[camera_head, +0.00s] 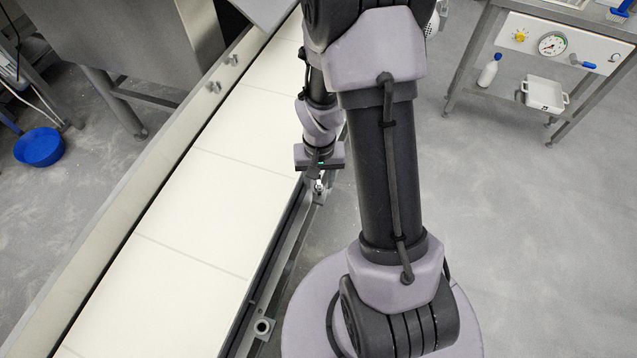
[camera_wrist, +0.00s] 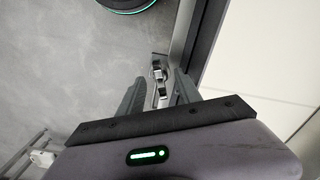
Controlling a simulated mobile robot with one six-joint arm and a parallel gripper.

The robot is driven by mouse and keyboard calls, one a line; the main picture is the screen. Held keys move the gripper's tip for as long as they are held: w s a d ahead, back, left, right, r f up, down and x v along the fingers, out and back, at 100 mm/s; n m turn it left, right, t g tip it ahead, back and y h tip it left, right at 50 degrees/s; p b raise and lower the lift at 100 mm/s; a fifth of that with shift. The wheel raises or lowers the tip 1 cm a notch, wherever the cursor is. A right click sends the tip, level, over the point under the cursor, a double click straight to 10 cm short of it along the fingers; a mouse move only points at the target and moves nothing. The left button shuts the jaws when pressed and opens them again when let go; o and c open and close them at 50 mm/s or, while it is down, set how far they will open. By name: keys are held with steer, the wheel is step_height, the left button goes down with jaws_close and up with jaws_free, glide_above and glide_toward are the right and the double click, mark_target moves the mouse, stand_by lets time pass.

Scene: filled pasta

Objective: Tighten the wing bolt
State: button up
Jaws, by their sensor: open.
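The wing bolt (camera_wrist: 161,92) is a small shiny metal piece on a bracket beside the conveyor's side rail in the wrist view. It lies between the two grey fingers of my gripper (camera_wrist: 158,80), which are apart with a gap on both sides. In the head view the wing bolt (camera_head: 319,186) shows small, just below my gripper (camera_head: 318,172) at the conveyor's right edge. My fingers are hard to make out there, and I cannot tell whether they touch the bolt.
The pale conveyor belt (camera_head: 180,230) runs diagonally on the left. A bracket with a round hole (camera_head: 263,327) sits nearer on the same rail. Small metal fittings (camera_head: 213,87) stand on the far rail. A steel bench (camera_head: 560,22) stands at right; the floor between is clear.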

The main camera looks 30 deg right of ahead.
steer(key=shift+r+p, duration=2.75)
steer(key=shift+r, duration=0.85)
steer(key=shift+f, duration=0.1)
